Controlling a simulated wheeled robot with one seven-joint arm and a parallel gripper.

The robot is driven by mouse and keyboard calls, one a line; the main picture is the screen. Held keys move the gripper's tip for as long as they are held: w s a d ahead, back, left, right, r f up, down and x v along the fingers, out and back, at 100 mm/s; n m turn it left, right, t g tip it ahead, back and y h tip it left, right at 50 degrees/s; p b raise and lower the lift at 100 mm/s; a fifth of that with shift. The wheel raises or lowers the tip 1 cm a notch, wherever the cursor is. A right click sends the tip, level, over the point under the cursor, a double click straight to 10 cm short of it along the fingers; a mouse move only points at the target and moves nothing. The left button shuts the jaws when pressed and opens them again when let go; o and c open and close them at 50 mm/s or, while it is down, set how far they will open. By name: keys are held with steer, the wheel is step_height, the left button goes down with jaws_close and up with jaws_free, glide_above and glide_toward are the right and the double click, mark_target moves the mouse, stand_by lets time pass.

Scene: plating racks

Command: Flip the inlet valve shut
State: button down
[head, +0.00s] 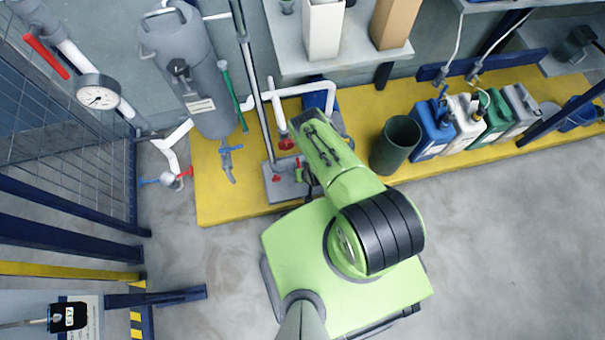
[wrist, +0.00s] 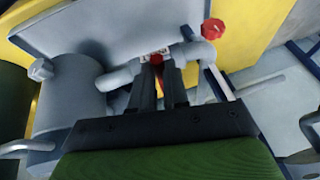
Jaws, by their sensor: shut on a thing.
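In the wrist view, my gripper (wrist: 158,68) reaches a grey pipe fitting beside a grey cylindrical body (wrist: 72,100). Its two dark fingers are closed on a small red valve handle (wrist: 157,58) on that pipe; the fingers hide much of it. Nothing readable marks it as the inlet valve, and its exact angle cannot be told. A round red knob (wrist: 213,28) tops the pipe's right end, apart from the fingers. In the head view, my arm hides most of the gripper; a grey base plate (head: 282,192) with red fittings shows beside it.
A yellow platform (head: 225,205) carries the equipment. A dark green bin (head: 395,144) and several jerrycans stand right. A shelf (head: 345,58) overhangs behind. The floor at right is clear.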

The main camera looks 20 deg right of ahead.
steer(key=shift+d, duration=0.15)
stand_by(0.4)
steer(key=c, duration=1.1)
jaws_free()
steer(key=p+v, duration=0.8)
steer(key=v, duration=0.7)
steer(key=shift+s+d+r+p, duration=0.15)
steer(key=shift+d+r+p, duration=0.1)
steer(key=shift+r+p, duration=0.05)
